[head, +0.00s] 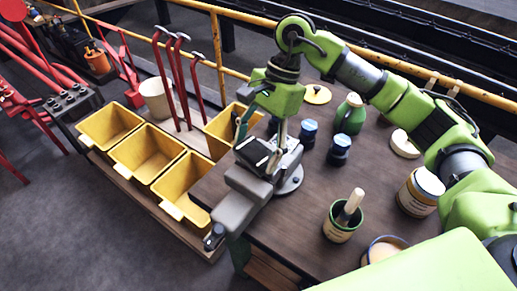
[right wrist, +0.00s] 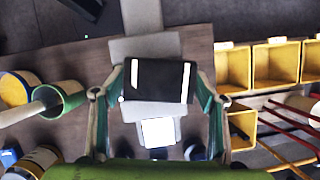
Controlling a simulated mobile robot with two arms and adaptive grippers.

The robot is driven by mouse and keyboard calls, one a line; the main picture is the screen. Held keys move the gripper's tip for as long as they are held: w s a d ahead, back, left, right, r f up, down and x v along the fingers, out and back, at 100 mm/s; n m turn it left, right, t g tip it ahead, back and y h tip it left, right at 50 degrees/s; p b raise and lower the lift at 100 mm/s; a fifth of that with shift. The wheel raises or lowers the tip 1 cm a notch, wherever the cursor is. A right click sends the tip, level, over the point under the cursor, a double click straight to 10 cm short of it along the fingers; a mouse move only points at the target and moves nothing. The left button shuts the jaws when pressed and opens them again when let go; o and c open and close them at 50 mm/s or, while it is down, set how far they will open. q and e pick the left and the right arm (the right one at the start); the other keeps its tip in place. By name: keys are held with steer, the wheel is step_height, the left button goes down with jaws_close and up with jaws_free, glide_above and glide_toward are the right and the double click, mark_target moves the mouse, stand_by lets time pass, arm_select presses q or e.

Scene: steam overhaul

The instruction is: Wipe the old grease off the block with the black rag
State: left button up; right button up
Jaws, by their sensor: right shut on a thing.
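My right gripper (head: 258,147) points down over the grey vise (head: 247,183) at the table's left corner. Its fingers are shut on the black rag (head: 250,151), a dark, flat-looking piece with pale edge strips. In the right wrist view the rag (right wrist: 157,82) spans between the fingertips, above the vise's grey jaws. I cannot make out the block apart from the vise and rag; it may be hidden beneath the rag. Whether the rag touches anything below is unclear. My left gripper is not in view.
Yellow bins (head: 148,152) stand left of the vise, with red levers (head: 177,85) behind. On the brown table (head: 300,225) are blue-capped jars (head: 339,149), a green bottle (head: 350,114), a green pot with a brush (head: 343,218) and a pale tin (head: 420,192).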

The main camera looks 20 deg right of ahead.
steer(key=shift+r, duration=0.1)
steer(key=shift+d+r+p, duration=0.1)
steer(key=shift+r+p, duration=0.2)
steer(key=shift+r, duration=0.3)
steer(key=shift+s+d+r+p, duration=0.2)
steer(key=shift+r+p, duration=0.15)
steer(key=shift+r, duration=0.6)
steer(key=shift+s+d+r+p, duration=0.1)
steer(key=shift+s+r+p, duration=0.2)
steer(key=shift+r, duration=0.6)
steer(key=shift+s+d+r+p, duration=0.1)
steer(key=shift+r+p, duration=0.3)
steer(key=shift+r, duration=0.55)
